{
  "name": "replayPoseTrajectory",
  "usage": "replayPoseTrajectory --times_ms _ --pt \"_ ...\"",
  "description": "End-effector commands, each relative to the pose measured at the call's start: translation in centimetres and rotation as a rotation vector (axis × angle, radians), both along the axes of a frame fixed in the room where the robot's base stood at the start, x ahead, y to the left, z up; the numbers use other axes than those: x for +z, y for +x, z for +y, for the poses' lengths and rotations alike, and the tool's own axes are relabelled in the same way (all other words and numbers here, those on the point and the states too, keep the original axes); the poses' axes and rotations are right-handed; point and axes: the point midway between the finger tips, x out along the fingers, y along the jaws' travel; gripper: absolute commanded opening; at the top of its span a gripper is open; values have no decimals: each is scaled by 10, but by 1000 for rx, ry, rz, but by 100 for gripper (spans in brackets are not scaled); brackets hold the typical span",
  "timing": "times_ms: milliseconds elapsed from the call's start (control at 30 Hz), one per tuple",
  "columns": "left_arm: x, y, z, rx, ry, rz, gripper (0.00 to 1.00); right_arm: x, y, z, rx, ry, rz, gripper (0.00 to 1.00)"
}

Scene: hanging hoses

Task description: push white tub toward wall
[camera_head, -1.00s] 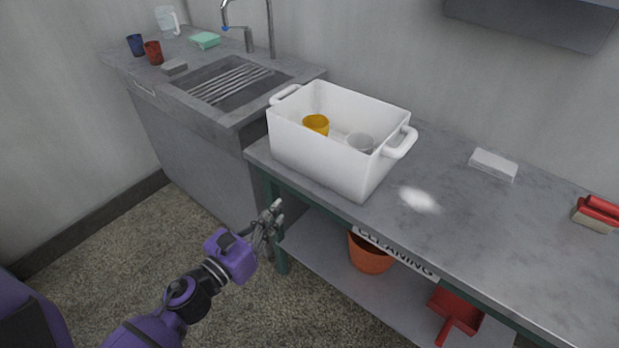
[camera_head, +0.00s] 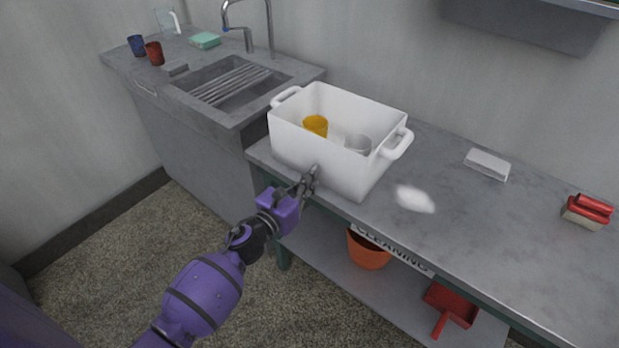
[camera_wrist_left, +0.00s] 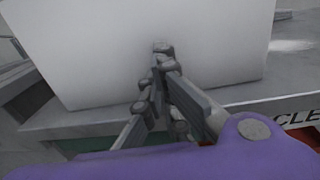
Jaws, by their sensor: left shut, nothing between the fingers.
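The white tub (camera_head: 318,150) stands upright on the grey counter, a handle at each end. An orange cup (camera_head: 316,125) and a whitish cup (camera_head: 358,145) are inside it. My left gripper (camera_head: 313,172) is shut and empty, its fingertips at the front face of the tub. In the left wrist view the tub's white face (camera_wrist_left: 90,45) fills the top, and the fingertips (camera_wrist_left: 162,50) overlap it; I cannot tell whether they touch. The wall (camera_head: 400,60) rises behind the counter, with a strip of counter between it and the tub. My right gripper is not in view.
The counter (camera_head: 450,215) is mostly clear to the right, with a white block (camera_head: 487,164) and a red-backed brush (camera_head: 588,211). A sink (camera_head: 230,82) lies left. An orange pot (camera_head: 368,250) and red dustpan (camera_head: 450,304) are on the lower shelf.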

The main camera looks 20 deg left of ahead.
Motion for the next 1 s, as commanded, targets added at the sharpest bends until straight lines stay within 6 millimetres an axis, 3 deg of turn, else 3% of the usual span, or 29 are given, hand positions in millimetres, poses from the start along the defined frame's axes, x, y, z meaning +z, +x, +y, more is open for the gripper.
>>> replayPoseTrajectory --times_ms 367,700,1000 --pt "-1 3 -1 -1 0 0 0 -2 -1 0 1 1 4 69" --pt "-4 59 -18 -1 2 2 0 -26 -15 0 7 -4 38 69" --pt "0 68 -21 0 0 0 0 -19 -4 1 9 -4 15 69"
